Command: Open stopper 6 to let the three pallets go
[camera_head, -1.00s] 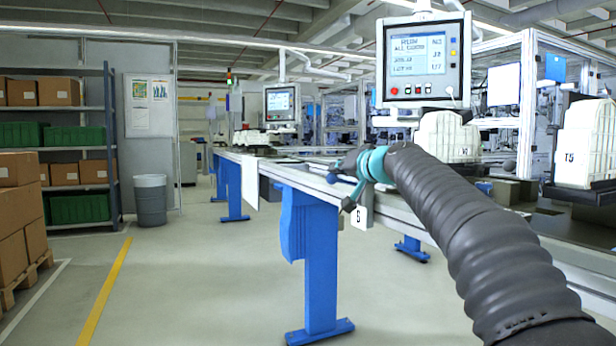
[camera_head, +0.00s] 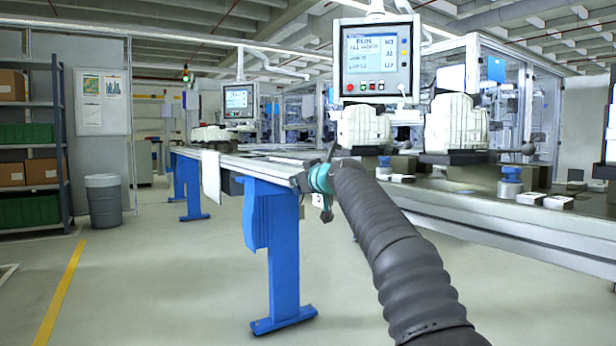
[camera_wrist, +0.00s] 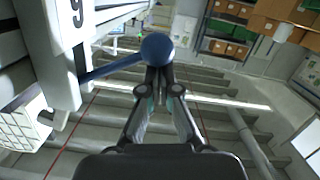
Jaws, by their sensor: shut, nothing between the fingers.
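In the wrist view, a lever with a blue rod (camera_wrist: 112,68) and a round blue knob (camera_wrist: 157,48) extends from beside a white plate with an upside-down 6 (camera_wrist: 78,12). My gripper (camera_wrist: 159,76) is shut, its fingertips right at the knob; whether they touch it I cannot tell. In the head view, my gripper (camera_head: 327,212) is small and dark beside the conveyor's near edge, and my wrist hides most of the stopper. White housings stand on the line behind my arm, one in the middle (camera_head: 363,128) and one further right (camera_head: 455,125). The pallets beneath are hard to make out.
The conveyor (camera_head: 235,163) runs away to the left on blue legs (camera_head: 280,255). A control panel (camera_head: 378,58) hangs above the line. A grey bin (camera_head: 103,200) and shelves (camera_head: 35,150) stand at left. The floor before the conveyor is clear.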

